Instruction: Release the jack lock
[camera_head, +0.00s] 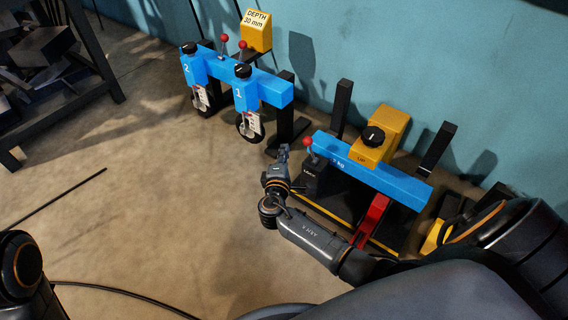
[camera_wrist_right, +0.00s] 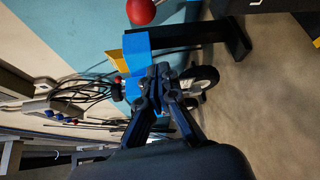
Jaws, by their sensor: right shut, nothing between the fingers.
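The jack lock appears to be the black box (camera_head: 313,182) with a small white label and a lever topped by a red ball (camera_head: 308,142). It stands at the left end of the right-hand blue beam (camera_head: 375,172). My right gripper (camera_head: 283,150) is just left of the lever, shut and empty, apart from the ball as far as I can tell. In the right wrist view a red ball (camera_wrist_right: 142,10) shows at the top edge, beyond the shut fingertips (camera_wrist_right: 163,72). My left gripper is out of view.
A yellow box with a black knob (camera_head: 374,136) sits on the right beam, with a red pedal-like part (camera_head: 371,219) below. A second blue beam (camera_head: 270,86) carries two numbered wheel units and red-ball levers. Black posts stand by the wall.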

